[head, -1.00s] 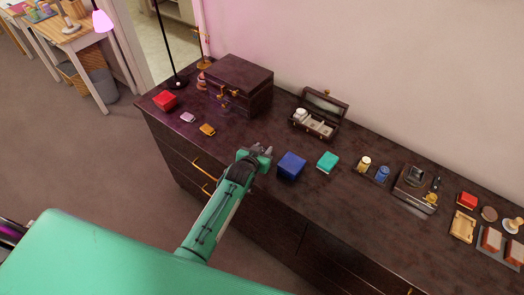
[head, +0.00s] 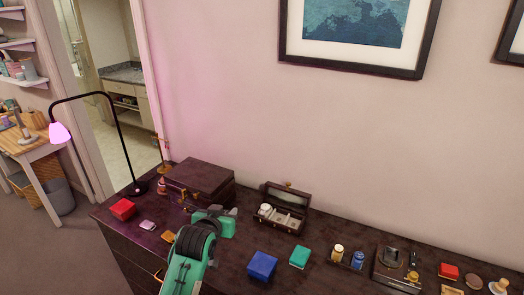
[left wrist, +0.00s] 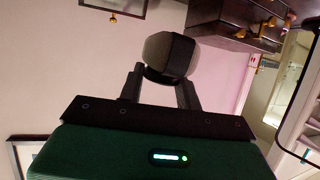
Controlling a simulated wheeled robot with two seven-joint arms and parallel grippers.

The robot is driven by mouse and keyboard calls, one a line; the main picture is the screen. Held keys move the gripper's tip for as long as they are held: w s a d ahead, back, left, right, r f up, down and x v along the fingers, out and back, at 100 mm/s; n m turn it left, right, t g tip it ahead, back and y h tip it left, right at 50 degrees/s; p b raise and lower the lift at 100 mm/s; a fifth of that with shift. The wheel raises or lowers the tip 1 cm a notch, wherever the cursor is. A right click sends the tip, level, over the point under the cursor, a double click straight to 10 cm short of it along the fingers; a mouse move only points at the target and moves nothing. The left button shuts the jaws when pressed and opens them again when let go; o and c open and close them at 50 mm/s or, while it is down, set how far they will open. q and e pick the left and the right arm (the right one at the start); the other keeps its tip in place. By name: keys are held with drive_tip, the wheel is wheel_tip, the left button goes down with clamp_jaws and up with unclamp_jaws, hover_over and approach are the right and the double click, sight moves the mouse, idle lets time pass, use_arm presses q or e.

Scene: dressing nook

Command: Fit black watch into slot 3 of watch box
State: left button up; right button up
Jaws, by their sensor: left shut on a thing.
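My left gripper (head: 230,211) is raised over the dresser, left of the watch box (head: 285,209) and in front of the large dark chest. In the left wrist view, its two fingers (left wrist: 161,88) are shut on the black watch (left wrist: 170,55), a dark band around a grey rounded cushion. The watch cannot be told apart from the fingers in the head view. The watch box stands open, its lid tilted back. A white watch (head: 265,209) sits in its leftmost slot; pale empty slots lie to the right. My right gripper is not in view.
The dark chest (head: 200,179) stands left of the watch box. A blue box (head: 262,266) and a teal box (head: 299,257) lie in front of it. A small tray (head: 345,261) with two watches is to the right. A lamp (head: 117,130) stands at the far left.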

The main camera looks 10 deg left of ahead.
use_arm(q)
drive_tip(key=s+f, duration=0.2)
drive_tip(key=s, duration=0.7)
drive_tip(key=shift+a+f, duration=0.4)
drive_tip(key=shift+n+y, duration=0.6)
drive_tip(key=shift+y, duration=0.1)
drive_tip(key=s, duration=0.4)
drive_tip(key=s+a, duration=0.1)
drive_tip(key=s, duration=0.7)
drive_tip(key=shift+a+r, duration=0.15)
drive_tip(key=shift+a, duration=0.2)
